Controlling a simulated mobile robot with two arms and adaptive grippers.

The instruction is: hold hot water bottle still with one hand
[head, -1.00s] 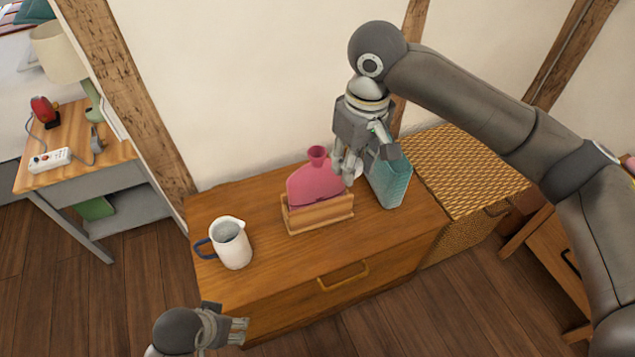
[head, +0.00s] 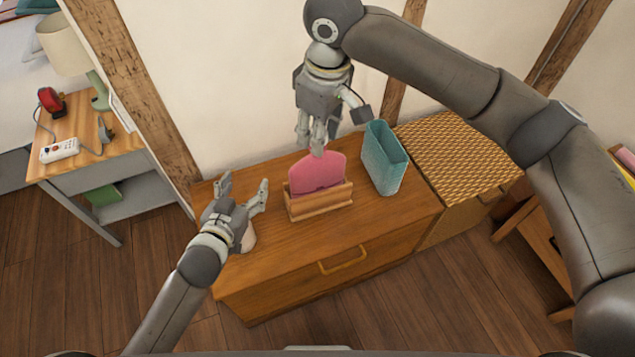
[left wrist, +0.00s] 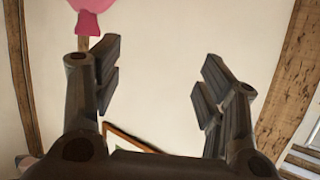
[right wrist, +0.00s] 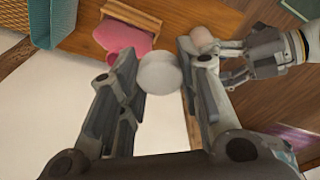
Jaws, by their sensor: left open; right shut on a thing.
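The pink hot water bottle (head: 318,173) stands upright in a wooden holder (head: 322,207) on the dresser. The bottle also shows in the right wrist view (right wrist: 118,37) and at the top left of the left wrist view (left wrist: 92,8). My right gripper (head: 316,148) is above the bottle, shut on a round white piece (right wrist: 160,73), which seems apart from the bottle's mouth. My left gripper (head: 244,186) is open and empty, left of the bottle and not touching it.
A teal open container (head: 383,165) stands right of the holder. The white jug (head: 248,238) is mostly hidden behind my left gripper. A woven-top chest (head: 455,150) adjoins the dresser's right side. The dresser's front top (head: 290,250) is clear.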

